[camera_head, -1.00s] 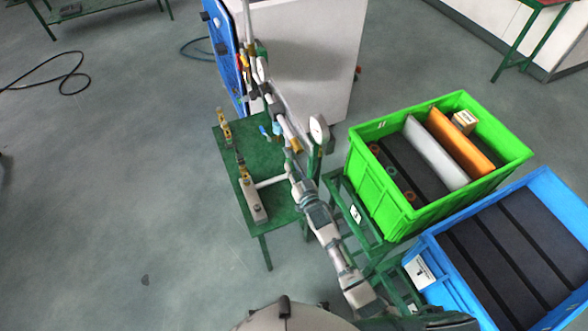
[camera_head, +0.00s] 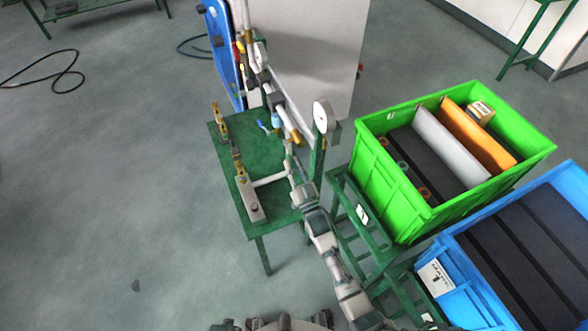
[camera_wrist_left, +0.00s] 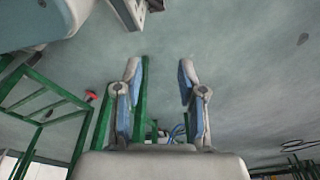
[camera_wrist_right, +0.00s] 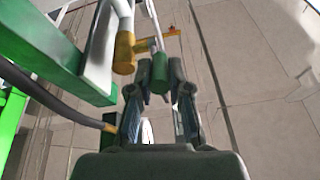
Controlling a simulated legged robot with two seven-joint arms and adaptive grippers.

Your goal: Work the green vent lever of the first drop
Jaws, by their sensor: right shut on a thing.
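The green vent lever (camera_wrist_right: 160,72) shows in the right wrist view as a short green grip between the fingertips of my right gripper (camera_wrist_right: 160,88). The gripper is shut on it, just below a brass fitting (camera_wrist_right: 124,53) on a pale pipe. In the head view my right gripper (camera_head: 292,170) is at the pipework beside the round gauge (camera_head: 321,117); its fingers and the green lever are hard to make out there. My left gripper (camera_wrist_left: 160,75) is open and empty, over the floor, in the left wrist view.
A green table (camera_head: 228,130) with brass and grey fittings stands left of my right gripper. Blue-handled (camera_head: 264,127) and yellow (camera_head: 296,137) parts sit close to it. A green crate (camera_head: 405,220) and a blue crate (camera_head: 465,281) stand to the right. The floor at left is mostly clear.

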